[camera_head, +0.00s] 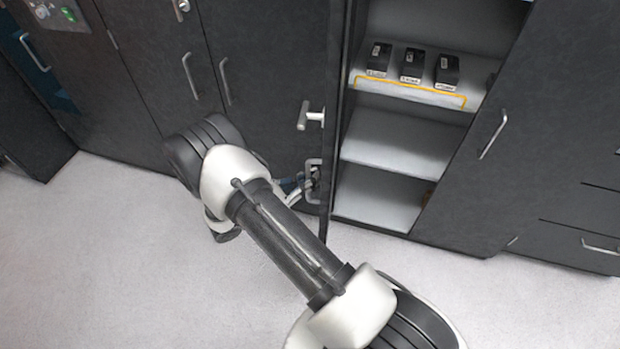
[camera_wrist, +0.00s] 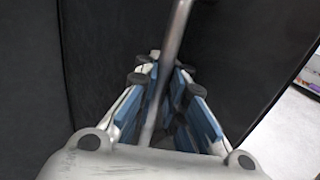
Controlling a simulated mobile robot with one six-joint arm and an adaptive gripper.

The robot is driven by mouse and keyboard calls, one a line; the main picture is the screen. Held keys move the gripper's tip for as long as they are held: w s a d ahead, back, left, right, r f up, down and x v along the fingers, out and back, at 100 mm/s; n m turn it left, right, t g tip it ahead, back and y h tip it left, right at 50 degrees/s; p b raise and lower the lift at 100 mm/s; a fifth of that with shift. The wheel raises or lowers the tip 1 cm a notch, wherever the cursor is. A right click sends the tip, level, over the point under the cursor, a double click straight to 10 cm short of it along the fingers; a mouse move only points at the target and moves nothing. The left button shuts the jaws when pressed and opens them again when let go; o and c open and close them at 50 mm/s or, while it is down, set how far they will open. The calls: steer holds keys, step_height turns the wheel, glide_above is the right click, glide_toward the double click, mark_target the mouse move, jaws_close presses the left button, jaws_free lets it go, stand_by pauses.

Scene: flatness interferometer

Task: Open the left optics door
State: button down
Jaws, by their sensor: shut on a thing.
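My gripper (camera_head: 308,182) is shut on the lower pull handle. In the wrist view the handle bar (camera_wrist: 178,25) runs between the two blue-padded fingers of my gripper (camera_wrist: 165,85). The exact finger contact is partly hidden.
The open cabinet shows pale shelves (camera_head: 395,142); several small black boxes stand on the upper shelf behind a yellow outline (camera_head: 415,89). A closed dark door (camera_head: 560,130) is at right. Closed cabinets (camera_head: 150,70) stand at left. The pale floor (camera_head: 110,260) is clear.

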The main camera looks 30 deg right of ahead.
steer(key=c, duration=1.9)
jaws_free()
steer(key=shift+s+a, duration=0.2)
steer(key=shift+s, duration=0.1)
steer(key=shift+o, duration=1.2)
steer(key=shift+w, duration=0.1)
steer(key=a, duration=1.2)
steer(key=shift+s, duration=0.35)
steer(key=shift+d+r, duration=0.1)
